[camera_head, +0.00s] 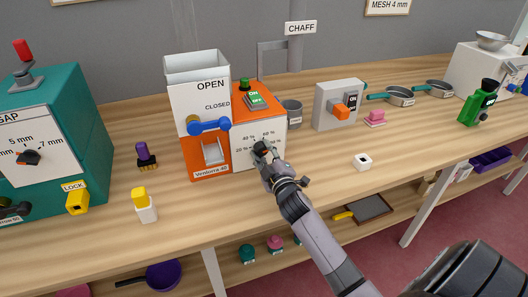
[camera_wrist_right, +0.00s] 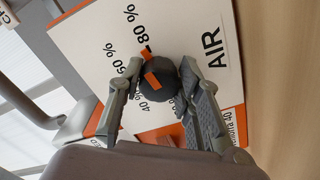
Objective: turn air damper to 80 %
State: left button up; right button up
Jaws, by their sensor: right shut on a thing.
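The air damper knob (camera_head: 261,146) is a dark round dial on the white front panel (camera_head: 244,158) of the orange and white machine. My right gripper (camera_head: 266,155) is shut on the knob. In the right wrist view, the gripper's (camera_wrist_right: 160,68) two fingers stand on either side of the dark knob (camera_wrist_right: 164,92), beside the printed word AIR. Orange marks show on the knob, and the outer one lies close to the 80 % label (camera_wrist_right: 133,30). The fingers and wrist partly hide the dial in the head view. My left gripper is not in view.
The machine also has a blue handle (camera_head: 208,126) and a green switch (camera_head: 257,100). A grey box with an orange switch (camera_head: 342,112) stands to the right. The front table edge is mostly clear.

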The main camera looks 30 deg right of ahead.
jog(key=shift+m, duration=0.8)
jog(key=shift+f, duration=0.1)
jog(key=o, duration=1.1)
jog(key=shift+o, duration=0.2)
jog(key=v, duration=1.2)
